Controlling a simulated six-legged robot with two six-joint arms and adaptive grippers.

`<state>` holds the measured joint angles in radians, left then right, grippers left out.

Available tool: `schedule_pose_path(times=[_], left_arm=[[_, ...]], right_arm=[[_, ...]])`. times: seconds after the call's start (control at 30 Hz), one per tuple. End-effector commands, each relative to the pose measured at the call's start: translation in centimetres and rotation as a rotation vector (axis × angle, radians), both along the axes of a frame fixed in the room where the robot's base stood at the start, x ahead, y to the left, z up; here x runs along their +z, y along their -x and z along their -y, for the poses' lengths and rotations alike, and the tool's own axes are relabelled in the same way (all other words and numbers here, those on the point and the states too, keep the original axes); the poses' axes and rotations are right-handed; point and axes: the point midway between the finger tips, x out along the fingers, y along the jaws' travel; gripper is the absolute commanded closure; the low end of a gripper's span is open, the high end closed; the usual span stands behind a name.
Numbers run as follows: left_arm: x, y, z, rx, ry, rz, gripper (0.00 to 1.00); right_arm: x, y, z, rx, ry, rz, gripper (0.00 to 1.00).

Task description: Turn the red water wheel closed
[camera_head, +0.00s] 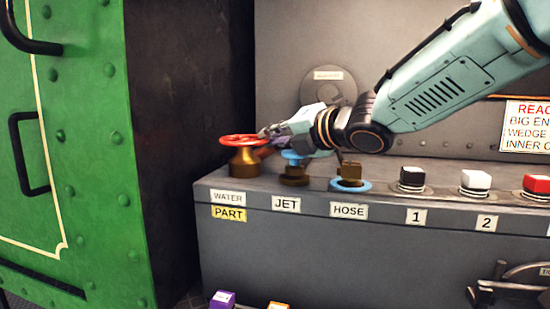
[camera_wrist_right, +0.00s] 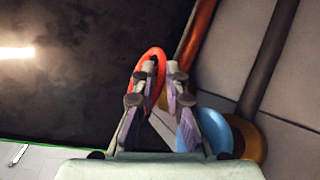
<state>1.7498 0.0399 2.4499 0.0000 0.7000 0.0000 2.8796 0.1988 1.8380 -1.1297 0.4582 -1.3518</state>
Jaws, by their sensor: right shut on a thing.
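The red water wheel (camera_head: 238,141) sits on a brass valve body (camera_head: 245,162) above the WATER label (camera_head: 228,198) and the yellow PART label (camera_head: 229,213). My right gripper (camera_head: 268,132) reaches in from the right and is shut on the wheel's right-hand rim. In the right wrist view the red rim (camera_wrist_right: 152,58) passes at the two fingertips (camera_wrist_right: 163,75). The fingers hide part of the rim. My left gripper is in neither view.
A blue wheel (camera_head: 293,156) above the JET label is partly behind my right gripper. A blue ring (camera_head: 350,185) marks HOSE. Black (camera_head: 412,178), white (camera_head: 475,181) and red (camera_head: 536,184) buttons stand right. A green riveted panel (camera_head: 80,150) stands left.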

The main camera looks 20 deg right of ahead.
Motion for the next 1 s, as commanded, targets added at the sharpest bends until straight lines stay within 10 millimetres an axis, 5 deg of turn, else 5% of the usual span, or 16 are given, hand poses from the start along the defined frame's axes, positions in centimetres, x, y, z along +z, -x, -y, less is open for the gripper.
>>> schedule_pose_path(times=[0.23,1.0], left_arm=[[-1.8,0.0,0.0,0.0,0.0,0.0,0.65],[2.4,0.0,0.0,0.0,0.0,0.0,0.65]], right_arm=[[-0.1,0.7,-0.6,-0.106,0.002,0.002,1.0],[-0.1,1.9,-1.7,-0.396,0.007,-0.004,1.0]])
